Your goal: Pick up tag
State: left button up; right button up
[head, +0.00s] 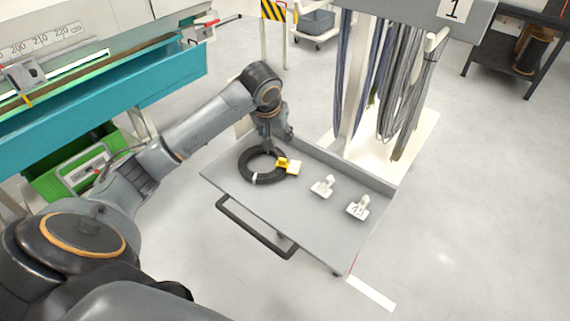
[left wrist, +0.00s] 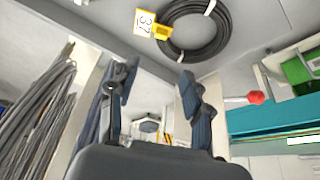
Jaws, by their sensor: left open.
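A yellow tag (head: 283,163) with a pale label lies on the right side of a black cable coil (head: 247,170) on the grey cart top. The left wrist view shows the yellow tag (left wrist: 162,32), its white label marked 37, and the coil (left wrist: 222,38) near the top. Two white tags, one in the middle (head: 323,186) and one at the right (head: 358,207), lie apart on the cart. My left gripper (head: 268,146) points down just above the coil's far side. Its two fingers (left wrist: 156,82) are apart with nothing between them. My right gripper is out of view.
The grey cart (head: 270,213) has a black handle (head: 255,232) at its front and a raised back edge. Grey cables (head: 395,95) hang from a stand just behind it. A teal bench (head: 110,100) is at the left. Open floor lies to the right.

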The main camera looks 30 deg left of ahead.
pick_arm(q)
send_over(282, 159)
jog(key=s, duration=0.2)
jog(key=f, duration=0.7)
jog(key=shift+w+d+f+p, duration=0.2)
jog(key=shift+w+p, duration=0.05)
jog(key=shift+p, duration=0.05)
jog(key=x, duration=0.3)
jog(key=s+p+x, duration=0.1)
jog(key=x, duration=0.1)
jog(key=shift+d+f, duration=0.2)
jog(key=shift+f, duration=0.15)
jog(key=shift+w+f, duration=0.15)
jog(key=shift+f, duration=0.05)
jog(key=c, duration=1)
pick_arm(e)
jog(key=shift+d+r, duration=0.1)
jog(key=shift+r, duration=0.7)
